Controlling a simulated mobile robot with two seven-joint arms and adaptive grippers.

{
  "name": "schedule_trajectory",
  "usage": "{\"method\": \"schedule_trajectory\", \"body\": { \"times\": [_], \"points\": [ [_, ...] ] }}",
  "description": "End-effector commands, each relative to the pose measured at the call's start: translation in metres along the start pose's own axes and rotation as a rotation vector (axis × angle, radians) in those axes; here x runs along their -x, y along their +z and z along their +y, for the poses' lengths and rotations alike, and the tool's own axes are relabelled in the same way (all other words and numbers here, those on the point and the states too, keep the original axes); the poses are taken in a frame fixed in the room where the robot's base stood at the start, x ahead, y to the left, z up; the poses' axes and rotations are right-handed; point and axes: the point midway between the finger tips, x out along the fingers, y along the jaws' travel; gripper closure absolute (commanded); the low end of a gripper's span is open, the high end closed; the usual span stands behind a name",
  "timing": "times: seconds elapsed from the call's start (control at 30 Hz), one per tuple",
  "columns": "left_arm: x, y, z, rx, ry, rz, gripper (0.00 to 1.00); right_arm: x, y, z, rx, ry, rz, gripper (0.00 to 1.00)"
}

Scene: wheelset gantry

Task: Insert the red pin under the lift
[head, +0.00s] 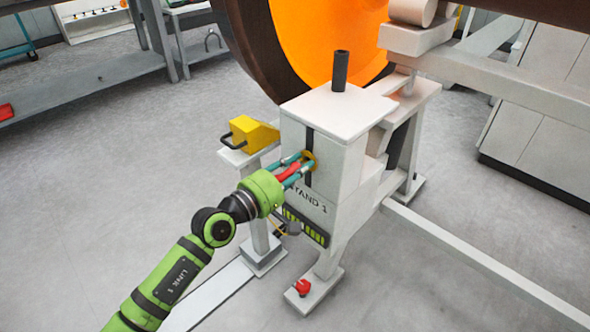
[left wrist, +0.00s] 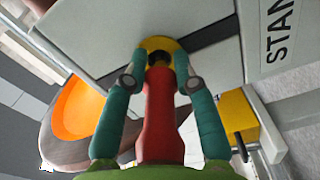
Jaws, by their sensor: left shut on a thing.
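The red pin (head: 290,172) is between the teal fingers of my left gripper (head: 295,170), which is shut on it. In the left wrist view the red pin (left wrist: 162,118) points at the yellow ring (left wrist: 160,46) in the stand's face, and its dark front end is at the ring's opening. I cannot tell how deep the end sits. The yellow ring (head: 310,160) is on the white lift stand (head: 328,178) marked "STAND 1", over a dark vertical slot. The fingertips of my left gripper (left wrist: 155,72) are close to the ring. My right gripper is not in view.
A yellow block (head: 252,132) with a dark handle is left of the stand. A large wheel with an orange face (head: 325,40) stands behind. A red knob-like part (head: 302,287) is on the stand's foot. Grey floor (head: 130,165) is open at left.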

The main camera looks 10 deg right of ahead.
Motion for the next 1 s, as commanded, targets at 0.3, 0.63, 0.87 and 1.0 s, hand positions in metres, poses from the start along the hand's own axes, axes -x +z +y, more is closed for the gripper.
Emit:
{"method": "schedule_trajectory", "body": {
  "times": [0.3,0.63,0.87,1.0],
  "points": [
    [-0.007,0.000,0.001,-0.001,0.002,0.000,0.60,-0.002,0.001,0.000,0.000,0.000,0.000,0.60],
    [-0.007,0.000,0.000,0.000,-0.001,-0.001,0.44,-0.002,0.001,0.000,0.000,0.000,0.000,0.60],
    [0.010,0.000,-0.001,0.000,-0.001,0.000,0.44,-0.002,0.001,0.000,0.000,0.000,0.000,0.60],
    [0.038,-0.001,-0.002,-0.002,-0.003,0.002,0.44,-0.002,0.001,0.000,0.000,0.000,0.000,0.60]
  ]
}}
